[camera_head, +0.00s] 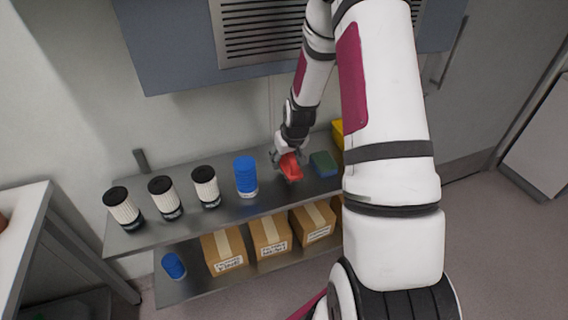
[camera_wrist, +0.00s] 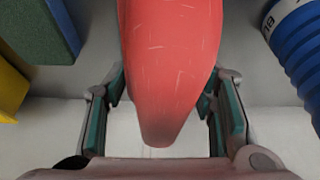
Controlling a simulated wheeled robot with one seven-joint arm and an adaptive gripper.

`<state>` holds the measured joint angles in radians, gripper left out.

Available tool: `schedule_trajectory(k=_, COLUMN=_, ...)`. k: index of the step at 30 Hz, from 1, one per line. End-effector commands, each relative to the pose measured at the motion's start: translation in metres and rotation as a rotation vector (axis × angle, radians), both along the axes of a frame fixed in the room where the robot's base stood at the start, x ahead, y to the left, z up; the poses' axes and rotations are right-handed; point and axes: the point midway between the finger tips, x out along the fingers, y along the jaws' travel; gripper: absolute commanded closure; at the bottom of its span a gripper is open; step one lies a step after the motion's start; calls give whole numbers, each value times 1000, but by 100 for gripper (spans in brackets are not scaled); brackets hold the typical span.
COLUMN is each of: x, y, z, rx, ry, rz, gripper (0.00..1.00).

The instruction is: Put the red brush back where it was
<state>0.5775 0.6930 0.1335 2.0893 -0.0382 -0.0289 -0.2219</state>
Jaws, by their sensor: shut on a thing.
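The red brush (camera_head: 291,167) is in my gripper (camera_head: 289,160), over the upper shelf between the blue ribbed container and the green sponge-like block. In the wrist view the red brush (camera_wrist: 172,65) fills the middle, with the fingers of my gripper (camera_wrist: 163,108) on both sides of it. My gripper is shut on the brush. I cannot tell whether the brush touches the shelf. The brush's underside and far end are hidden.
The metal shelf (camera_head: 225,214) holds a blue container (camera_head: 246,177), a green block (camera_head: 323,164), white black-topped cylinders (camera_head: 165,198) and a partly hidden yellow object (camera_head: 338,133). Cardboard boxes (camera_head: 270,238) and another blue container (camera_head: 173,265) stand on the lower shelf.

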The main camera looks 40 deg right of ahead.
Motion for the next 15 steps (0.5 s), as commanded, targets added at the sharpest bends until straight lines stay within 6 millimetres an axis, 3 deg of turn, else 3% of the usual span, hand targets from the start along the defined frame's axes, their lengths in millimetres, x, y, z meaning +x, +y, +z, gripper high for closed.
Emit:
schedule_trajectory(k=5, x=10, y=-3, z=-1, rx=0, ry=-1, rz=0, gripper=75)
schedule_trajectory(k=12, x=10, y=-2, z=-33, rx=1, ry=2, rz=0, gripper=75)
schedule_trajectory(k=15, x=11, y=-3, z=-36, rx=0, ry=0, rz=0, gripper=75)
